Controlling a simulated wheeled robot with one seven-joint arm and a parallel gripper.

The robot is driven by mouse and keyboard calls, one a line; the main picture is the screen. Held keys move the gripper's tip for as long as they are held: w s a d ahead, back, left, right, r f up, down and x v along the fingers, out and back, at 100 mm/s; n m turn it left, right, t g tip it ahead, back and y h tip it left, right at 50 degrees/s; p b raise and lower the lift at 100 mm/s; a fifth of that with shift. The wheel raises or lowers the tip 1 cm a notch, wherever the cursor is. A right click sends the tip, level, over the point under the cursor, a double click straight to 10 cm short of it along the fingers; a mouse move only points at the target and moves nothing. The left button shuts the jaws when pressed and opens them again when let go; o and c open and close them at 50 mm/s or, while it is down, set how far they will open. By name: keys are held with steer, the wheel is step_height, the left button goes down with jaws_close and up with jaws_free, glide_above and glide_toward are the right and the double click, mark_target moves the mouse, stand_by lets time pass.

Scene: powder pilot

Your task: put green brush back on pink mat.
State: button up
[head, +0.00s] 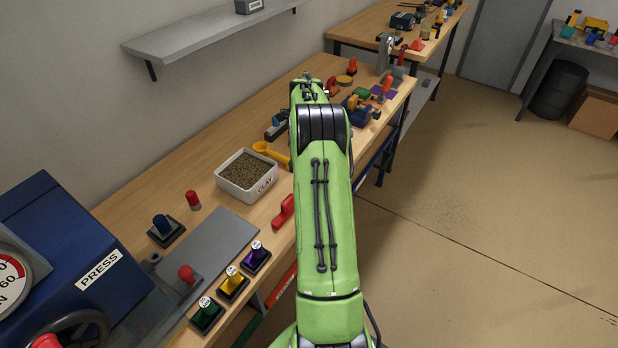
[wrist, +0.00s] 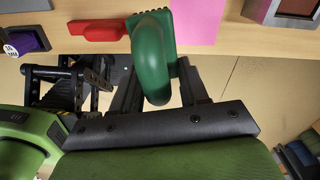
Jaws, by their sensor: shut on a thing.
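The green brush (wrist: 152,60) is between the two dark fingers of my gripper (wrist: 156,72) in the wrist view. My gripper is shut on it. The brush's curved body points toward the camera and its ridged end is at the top. The pink mat (wrist: 198,18) lies on the wooden table just right of the brush's ridged end, partly cut off by the top of the frame. The brush overlaps the mat's left edge in the picture; I cannot tell whether they touch. In the head view my arm hides the gripper, brush and mat.
A red tool (wrist: 97,30) lies left of the brush on the table. A white clay tray (head: 247,176), a yellow scoop (head: 268,152) and the blue press (head: 62,265) stand on the bench. Several stamps line its near edge. The floor (head: 480,210) at right is clear.

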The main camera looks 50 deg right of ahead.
steer(key=w+d+m+p, duration=0.1)
steer(key=d+m+p, duration=0.1)
steer(key=d+m, duration=0.45)
steer(key=f, duration=0.3)
steer(key=f+b, duration=0.1)
steer(key=f, duration=0.2)
steer(key=a+f+b, duration=0.1)
steer(key=f, duration=0.3)
steer(key=shift+w, duration=0.15)
steer(key=shift+f+b, duration=0.15)
steer(key=shift+b, duration=0.15)
steer(key=o, duration=1.2)
steer(key=shift+o, duration=0.2)
